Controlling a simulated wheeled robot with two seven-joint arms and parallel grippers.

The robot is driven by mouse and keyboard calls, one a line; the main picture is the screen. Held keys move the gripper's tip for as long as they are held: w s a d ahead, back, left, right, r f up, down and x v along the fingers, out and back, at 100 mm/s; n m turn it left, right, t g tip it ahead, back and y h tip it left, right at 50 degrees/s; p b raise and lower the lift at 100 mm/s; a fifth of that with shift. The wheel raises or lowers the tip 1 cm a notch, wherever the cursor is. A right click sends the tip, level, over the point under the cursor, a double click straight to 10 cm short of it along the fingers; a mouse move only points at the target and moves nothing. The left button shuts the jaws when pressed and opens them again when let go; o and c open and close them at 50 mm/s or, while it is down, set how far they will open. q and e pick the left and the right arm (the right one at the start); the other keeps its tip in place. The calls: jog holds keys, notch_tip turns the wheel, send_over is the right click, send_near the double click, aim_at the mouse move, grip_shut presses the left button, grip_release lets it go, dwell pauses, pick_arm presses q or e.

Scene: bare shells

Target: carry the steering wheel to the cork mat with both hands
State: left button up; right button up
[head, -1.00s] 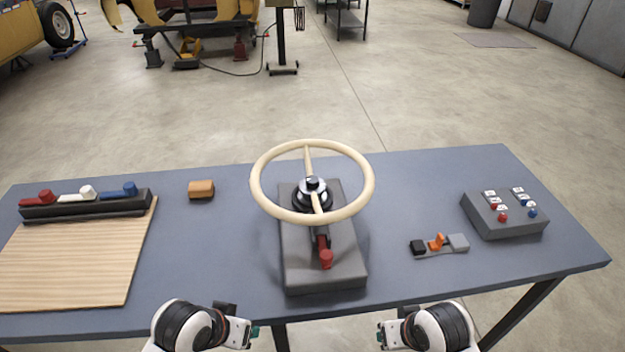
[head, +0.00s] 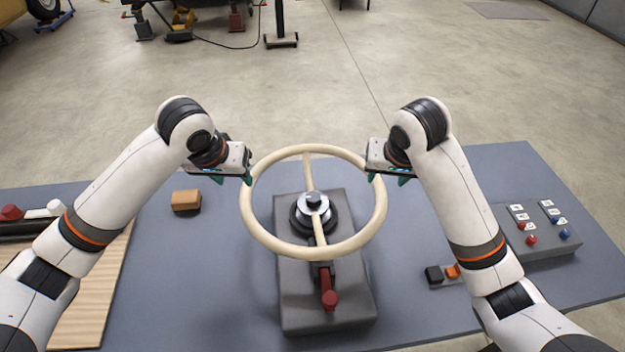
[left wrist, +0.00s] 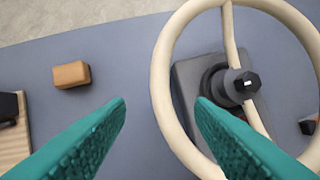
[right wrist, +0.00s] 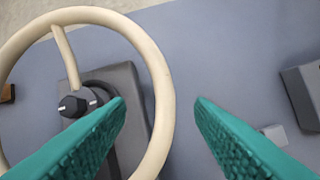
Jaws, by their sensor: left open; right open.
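The cream steering wheel (head: 257,234) sits level on the hub of a dark grey stand (head: 325,318) mid-table. A black knob (head: 313,200) is at its centre. My left gripper (head: 233,178) is open at the wheel's left rim, my right gripper (head: 388,177) open at its right rim. In the left wrist view (left wrist: 160,105) and the right wrist view (right wrist: 160,105) the rim passes between the spread fingertips, apparently below them; contact is not clear. A tan striped board (head: 100,310), likely the cork mat, lies at the left, partly hidden by my left arm.
A red lever (head: 328,290) projects from the stand's front. A brown block (head: 186,200) lies left of the wheel. A dark rack with coloured handles (head: 40,212) is behind the board. A grey switch box (head: 545,238) and small connectors (head: 440,273) are at the right.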

aim_at(245, 194)
jog(key=shift+s+r, duration=0.25)
jog(key=shift+s, duration=0.4)
jog(key=shift+s+r, duration=0.2)
jog(key=shift+s, duration=0.4)
jog(key=shift+w+f, duration=0.15)
pick_arm(q)
jog(key=x, duration=0.6)
jog(key=s+x, duration=0.1)
jog(key=x, duration=0.3)
jog(key=shift+d+f, duration=0.15)
jog(key=shift+d, duration=0.05)
pick_arm(e)
jog(key=x, duration=1.1)
jog(key=shift+w+f, duration=0.1)
jog(key=shift+w, duration=0.35)
pick_arm(q)
jog(key=shift+w+f, duration=0.15)
jog(key=shift+f, duration=0.3)
pick_arm(e)
jog(key=shift+w+f, duration=0.1)
jog(key=shift+f, duration=0.3)
pick_arm(q)
jog(key=shift+c, duration=0.4)
pick_arm(e)
jog(key=shift+c, duration=0.4)
pick_arm(q)
grip_shut()
pick_arm(e)
grip_shut()
